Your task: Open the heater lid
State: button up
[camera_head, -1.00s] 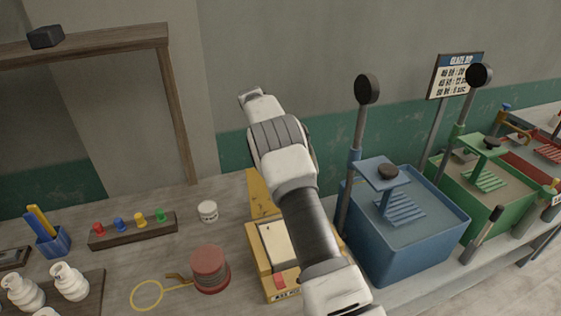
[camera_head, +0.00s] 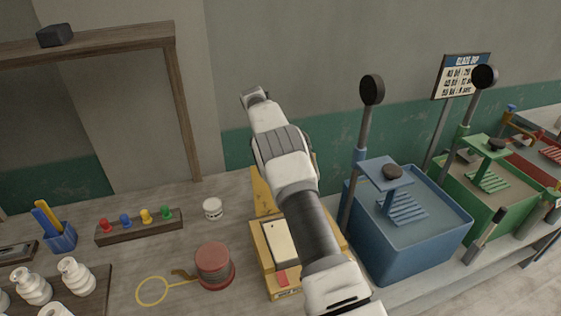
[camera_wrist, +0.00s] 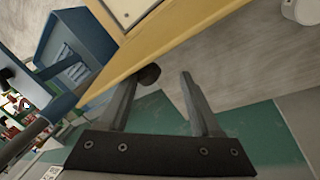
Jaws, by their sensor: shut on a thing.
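The yellow heater (camera_head: 284,293) stands on the bench, partly covered by my arm. Its yellow lid (camera_head: 262,190) stands raised at the back of the box, and a pale panel (camera_head: 279,243) shows on the box in front of it. In the wrist view the lid (camera_wrist: 165,45) crosses as a yellow slab, with a dark brown knob (camera_wrist: 148,75) at its edge. My gripper (camera_wrist: 158,80) is shut on this knob, which shows by the left fingertip; contact at the right finger is unclear. In the head view my arm hides the fingers.
A blue glaze tub (camera_head: 413,240) with a tall lever stands close on the right of the heater. A red-brown round stack (camera_head: 213,264) and a small white jar (camera_head: 213,209) are on its left. The wall is behind.

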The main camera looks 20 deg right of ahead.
jog(key=shift+o, duration=0.7)
jog(key=shift+s+a+f, duration=0.1)
jog(key=shift+a+f, duration=0.15)
jog(key=shift+f, duration=0.15)
jog(key=shift+s+d, duration=0.1)
jog(key=shift+d, duration=0.05)
jog(key=shift+d, duration=0.1)
jog(key=shift+d+r, duration=0.1)
jog(key=shift+r, duration=0.15)
jog(key=v, duration=0.7)
jog(key=shift+r, duration=0.15)
